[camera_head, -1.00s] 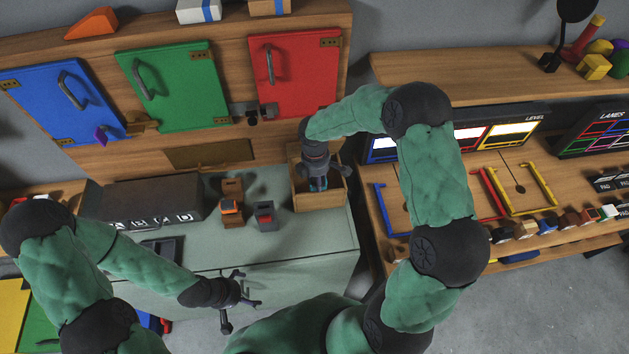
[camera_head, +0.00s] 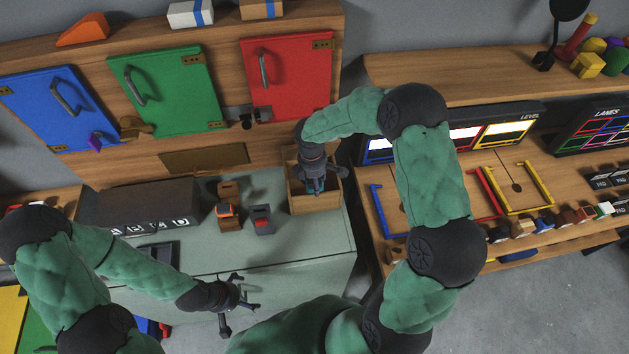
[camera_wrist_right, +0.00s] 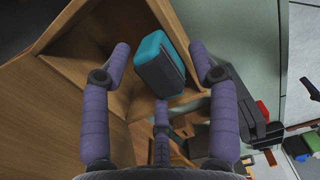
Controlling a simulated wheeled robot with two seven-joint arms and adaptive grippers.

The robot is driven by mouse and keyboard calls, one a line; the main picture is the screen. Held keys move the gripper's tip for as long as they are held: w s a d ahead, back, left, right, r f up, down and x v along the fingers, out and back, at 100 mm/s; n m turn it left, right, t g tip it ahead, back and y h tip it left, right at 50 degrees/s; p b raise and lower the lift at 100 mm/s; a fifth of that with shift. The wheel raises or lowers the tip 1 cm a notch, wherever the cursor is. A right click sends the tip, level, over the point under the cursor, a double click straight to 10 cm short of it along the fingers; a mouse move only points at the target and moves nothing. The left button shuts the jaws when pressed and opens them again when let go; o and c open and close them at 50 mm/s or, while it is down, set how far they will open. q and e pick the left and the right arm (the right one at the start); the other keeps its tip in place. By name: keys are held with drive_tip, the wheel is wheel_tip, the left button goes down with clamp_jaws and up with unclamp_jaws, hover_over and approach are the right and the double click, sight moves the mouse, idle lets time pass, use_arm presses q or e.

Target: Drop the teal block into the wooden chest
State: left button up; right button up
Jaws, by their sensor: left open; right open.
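The wooden chest (camera_head: 317,201) is an open-topped box on the grey-green counter. It also shows around my right gripper in the right wrist view (camera_wrist_right: 60,110). The teal block (camera_wrist_right: 158,66) shows between and beyond the finger tips of my right gripper (camera_wrist_right: 164,62), apart from both fingers, tilted, with the chest's wooden walls around it. In the head view my right gripper (camera_head: 316,184) is over the chest and mostly hides its inside. My right gripper is open. My left gripper (camera_head: 240,301) is open and empty at the counter's front edge, away from the chest.
A wooden block with an orange part (camera_head: 227,212) and a dark grey block with a red part (camera_head: 262,220) stand left of the chest. A dark box with letters (camera_head: 140,207) is further left. Blue, green and red doors (camera_head: 287,80) are behind.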

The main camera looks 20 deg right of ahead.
use_arm(q)
drive_tip(key=shift+r+p, duration=0.45)
drive_tip(key=shift+r, duration=0.15)
use_arm(e)
wheel_tip(320, 180, up, 12)
drive_tip(key=shift+a, duration=0.3)
drive_tip(key=shift+w, duration=0.1)
